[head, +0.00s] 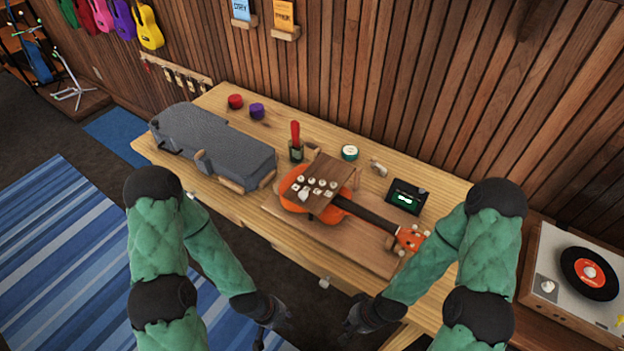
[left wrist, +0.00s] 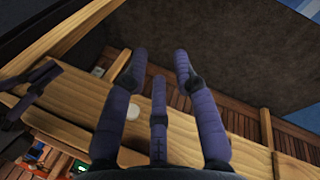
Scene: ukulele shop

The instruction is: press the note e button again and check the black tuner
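The black tuner (head: 406,196) stands at the back right of the workbench, its small screen lit green; the reading is too small to make out. A brown wooden panel with several white buttons (head: 318,187) lies over the body of an orange ukulele (head: 296,190). The button labels are unreadable, so I cannot tell which is note e. My left gripper (head: 270,318) is in front of the bench, apart from the buttons. Its fingers are spread and empty in the left wrist view (left wrist: 158,75). My right gripper (head: 356,318) is also before the bench edge; its fingers are unclear.
The ukulele lies on a wooden board (head: 275,207) on the bench. A grey case (head: 212,143) fills the bench's left side. A red-handled tool (head: 295,142), a round green-and-white tin (head: 349,152) and two small pots stand behind. A record player (head: 575,280) is at right.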

